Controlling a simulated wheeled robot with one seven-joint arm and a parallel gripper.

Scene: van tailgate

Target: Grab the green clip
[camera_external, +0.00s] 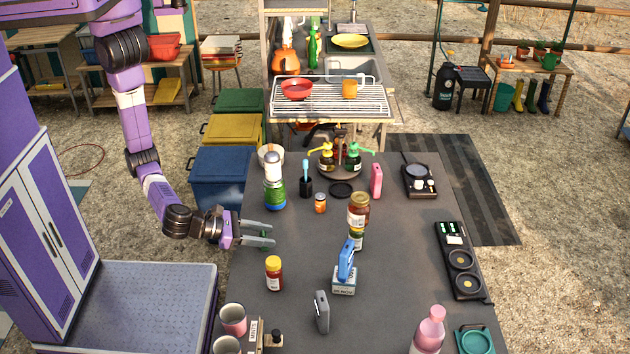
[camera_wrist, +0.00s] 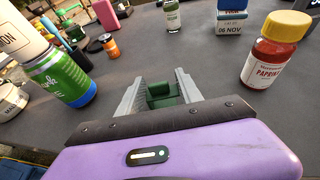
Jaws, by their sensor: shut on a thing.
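The green clip (camera_wrist: 162,94) sits between the two grey fingers of my gripper (camera_wrist: 163,88) in the wrist view, and the fingers are shut on it. In the external view my gripper (camera_external: 268,233) reaches in from the left, low over the left part of the grey table. The clip (camera_external: 264,236) shows there as a small dark green piece between the fingers. Much of the clip is hidden by the fingers, and I cannot tell whether it touches the table.
A paprika jar (camera_external: 274,273) stands just below my gripper in the external view. A green-labelled bottle (camera_external: 274,192) stands above it. A blue-topped date block (camera_external: 345,270) and a brown-lidded jar (camera_external: 358,209) are to the right. The table between them is clear.

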